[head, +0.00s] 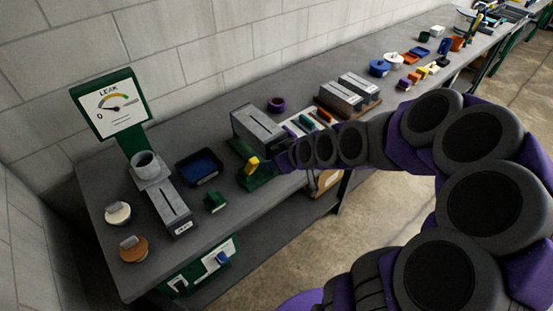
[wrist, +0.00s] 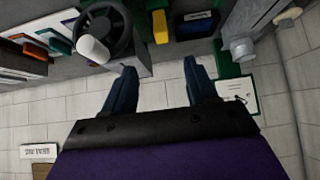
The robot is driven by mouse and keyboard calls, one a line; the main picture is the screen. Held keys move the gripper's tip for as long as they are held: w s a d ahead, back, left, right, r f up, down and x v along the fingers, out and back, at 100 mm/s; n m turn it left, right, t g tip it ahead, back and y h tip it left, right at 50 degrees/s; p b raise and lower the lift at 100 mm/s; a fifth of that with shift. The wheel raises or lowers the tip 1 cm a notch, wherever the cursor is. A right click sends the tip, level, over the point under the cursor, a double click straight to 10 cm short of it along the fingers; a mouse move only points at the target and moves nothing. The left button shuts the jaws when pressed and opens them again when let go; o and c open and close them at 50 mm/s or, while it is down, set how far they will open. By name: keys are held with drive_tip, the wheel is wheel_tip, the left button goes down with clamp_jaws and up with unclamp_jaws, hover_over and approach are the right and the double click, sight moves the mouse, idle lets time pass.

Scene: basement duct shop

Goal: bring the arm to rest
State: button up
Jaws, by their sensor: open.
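My arm reaches in from the right in the head view, over the front edge of the bench. My gripper (head: 284,161) is at its far end, small and partly hard to make out, close to a green stand with a yellow block (head: 252,166). In the wrist view my gripper (wrist: 160,72) shows two dark blue fingers standing well apart, with nothing between them. The yellow block also shows there (wrist: 160,27), beyond the fingertips. Whether the gripper touches anything on the bench cannot be told.
The grey bench (head: 95,185) runs along a block wall. On it are a leak gauge (head: 113,106), a grey slotted box (head: 173,205), a dark blue-lined tray (head: 199,167), a taller grey box (head: 258,128) and several small parts. Bare floor (head: 384,215) lies in front.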

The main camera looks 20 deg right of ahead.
idle(0.4)
drive_tip(key=s+a+r+m+g, duration=0.1)
drive_tip(key=s+a+g, duration=0.2)
drive_tip(key=s, duration=0.7)
drive_tip(key=s+a+r+m+g+h+b, duration=0.1)
drive_tip(key=s+a+g, duration=0.2)
drive_tip(key=s, duration=0.7)
drive_tip(key=s+a+r+m+g+h+b, duration=0.1)
drive_tip(key=s+a+g, duration=0.2)
drive_tip(key=s, duration=0.7)
drive_tip(key=shift+s+g, duration=0.4)
drive_tip(key=shift+g, duration=0.1)
drive_tip(key=shift+a+r, duration=0.1)
drive_tip(key=shift+a, duration=0.05)
